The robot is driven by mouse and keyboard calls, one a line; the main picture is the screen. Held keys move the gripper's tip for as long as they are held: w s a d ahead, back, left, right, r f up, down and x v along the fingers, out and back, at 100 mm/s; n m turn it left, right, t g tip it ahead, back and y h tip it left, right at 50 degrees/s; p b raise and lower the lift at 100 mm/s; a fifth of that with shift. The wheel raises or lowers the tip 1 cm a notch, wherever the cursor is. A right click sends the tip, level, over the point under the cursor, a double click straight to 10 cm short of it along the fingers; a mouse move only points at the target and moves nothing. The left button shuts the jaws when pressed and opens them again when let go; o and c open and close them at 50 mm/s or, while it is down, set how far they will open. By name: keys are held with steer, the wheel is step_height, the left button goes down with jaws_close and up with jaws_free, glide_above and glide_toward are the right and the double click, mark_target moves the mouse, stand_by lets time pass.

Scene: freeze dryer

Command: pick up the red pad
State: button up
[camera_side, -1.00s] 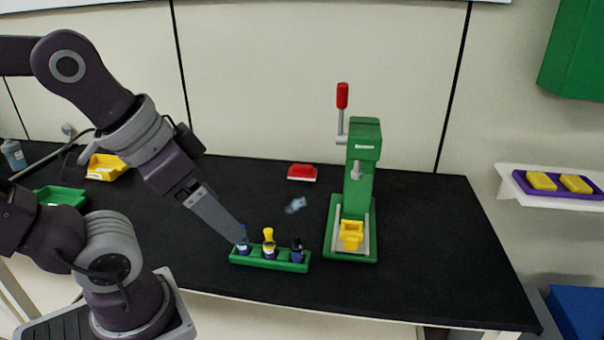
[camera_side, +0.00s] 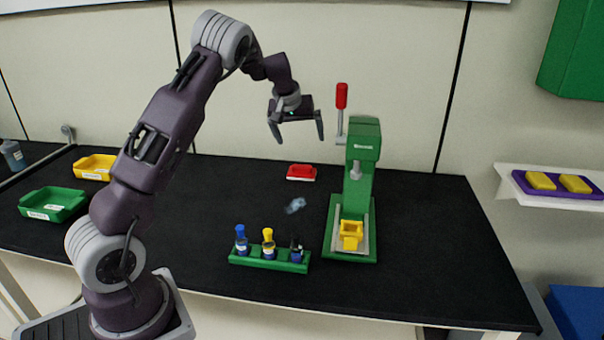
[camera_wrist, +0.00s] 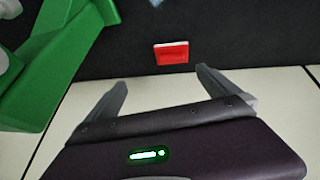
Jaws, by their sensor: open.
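The red pad (camera_side: 301,172) lies on the black bench top near its back edge, left of the green press. It has a pale lower edge. In the wrist view the red pad (camera_wrist: 171,53) shows ahead of the fingers, near the middle. My gripper (camera_side: 299,140) is open and empty, pointing down, above the bench and apart from the pad. Its two spread fingers also show in the wrist view (camera_wrist: 162,82). Nothing hides the pad.
The green press (camera_side: 362,185) with its red-tipped lever (camera_side: 342,97) stands right of the pad. A green rack (camera_side: 268,260) of bottles is in front. A small bluish clear item (camera_side: 295,205) lies near the pad. Yellow (camera_side: 95,167) and green (camera_side: 52,204) trays sit left.

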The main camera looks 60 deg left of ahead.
steer(key=y, duration=0.1)
glide_above(302, 166)
steer(key=s+d, duration=0.2)
steer(key=shift+m+g, duration=0.3)
steer(key=shift+m, duration=0.1)
steer(key=f, duration=0.9)
steer(key=shift+s+a+f, duration=0.2)
steer(key=shift+f, duration=0.2)
steer(key=x, duration=0.7)
steer(key=shift+w+d+f, duration=0.1)
steer(key=shift+f, duration=0.1)
steer(key=c, duration=1.2)
step_height(302, 166, up, 10)
steer(key=shift+r, duration=0.1)
